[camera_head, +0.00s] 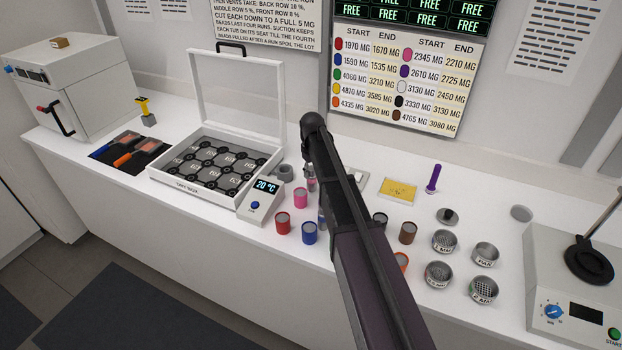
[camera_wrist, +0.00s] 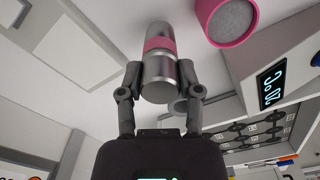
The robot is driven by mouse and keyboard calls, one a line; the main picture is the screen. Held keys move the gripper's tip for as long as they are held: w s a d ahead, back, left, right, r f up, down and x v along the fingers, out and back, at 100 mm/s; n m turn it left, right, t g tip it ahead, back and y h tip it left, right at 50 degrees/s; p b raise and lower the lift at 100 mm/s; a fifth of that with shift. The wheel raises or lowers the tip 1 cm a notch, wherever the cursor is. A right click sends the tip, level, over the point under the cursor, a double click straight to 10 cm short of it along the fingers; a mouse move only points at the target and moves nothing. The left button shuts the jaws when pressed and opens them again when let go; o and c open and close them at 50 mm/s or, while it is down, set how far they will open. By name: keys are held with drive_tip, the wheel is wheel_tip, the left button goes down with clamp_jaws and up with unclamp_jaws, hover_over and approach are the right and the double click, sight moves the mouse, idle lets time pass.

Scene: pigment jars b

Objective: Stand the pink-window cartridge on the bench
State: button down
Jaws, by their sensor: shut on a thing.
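The pink-window cartridge (camera_wrist: 159,62) is a silver metal cylinder with a pink band, between the two fingers of my gripper (camera_wrist: 160,78) in the wrist view. The gripper is shut on its body. In the head view a small part of the cartridge (camera_head: 311,184) shows just left of my dark arm, behind the pink jar (camera_head: 300,198). The arm hides most of the gripper there. Whether the cartridge's end touches the white bench (camera_head: 345,283) cannot be told. The pink jar (camera_wrist: 226,20) is close to the cartridge in the wrist view, with a gap between.
Red (camera_head: 283,224) and blue (camera_head: 309,233) jars stand in front. A temperature box (camera_head: 262,198) and a grey ring (camera_head: 285,172) are left, beside the open case (camera_head: 206,193). Right of the arm are a brown jar (camera_head: 408,233), a yellow tray (camera_head: 397,190) and several metal sieves (camera_head: 439,273).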

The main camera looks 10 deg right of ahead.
drive_tip(key=shift+f+b, duration=0.35)
drive_tip(key=shift+f, duration=0.35)
drive_tip(key=shift+f, duration=0.1)
drive_tip(key=shift+c, duration=1.4)
unclamp_jaws()
wheel_tip(320, 180, up, 12)
drive_tip(key=p, duration=1.2)
drive_tip(key=s+m, duration=0.4)
drive_tip(key=s, duration=2.5)
drive_tip(key=shift+s+a+m, duration=0.15)
drive_tip(key=shift+m, duration=0.25)
